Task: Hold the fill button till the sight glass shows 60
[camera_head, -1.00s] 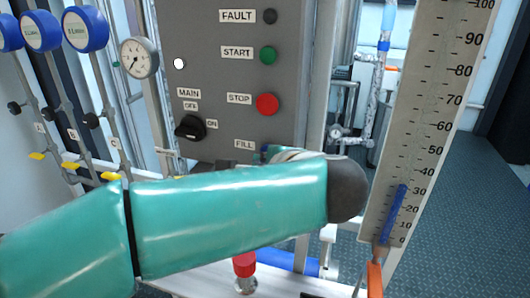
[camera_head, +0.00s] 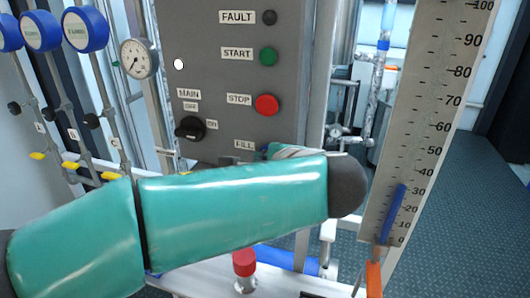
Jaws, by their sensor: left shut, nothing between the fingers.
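The grey control panel (camera_head: 225,75) fills the middle of the view. Its FILL label (camera_head: 244,144) shows, but the fill button is hidden behind my left arm. The sight glass scale (camera_head: 425,120) stands at the right, and its blue column (camera_head: 394,212) reaches a little above the 30 mark. My left gripper (camera_head: 288,151) is mostly hidden behind my teal forearm, right by the FILL label. Its fingers are shut with nothing between them. Whether it touches the button cannot be seen. My right gripper is not in view.
The panel also carries a green START button (camera_head: 267,56), a red STOP button (camera_head: 266,105), a dark FAULT lamp (camera_head: 269,17) and a black MAIN knob (camera_head: 189,128). A red knob (camera_head: 244,262) sits below.

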